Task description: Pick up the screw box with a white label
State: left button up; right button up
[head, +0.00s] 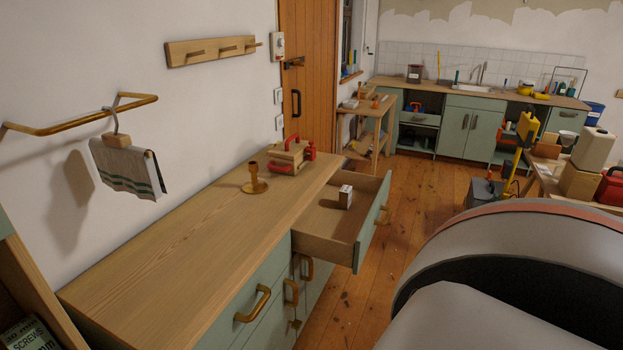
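A small box (345,196) with a pale top and a brownish, dark-marked side stands in the open drawer (322,225) of the long cabinet. Its print is too small to read. A dark green box (26,334) with pale lettering that reads "SCREWS" shows at the bottom left corner, partly cut off by the picture edge and beside a wooden board. I cannot tell from here which one bears a white label. Neither of my grippers is in view.
The cabinet's wooden top (170,245) is mostly bare. A brass candle holder (254,180) and a red-handled wooden object (289,157) stand at its far end. A towel (128,165) hangs on the wall. Wooden floor (425,185) is clear beyond the drawer; a cluttered table (545,183) stands right.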

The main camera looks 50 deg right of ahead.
aim_at(345, 201)
jog(key=z, duration=1.85)
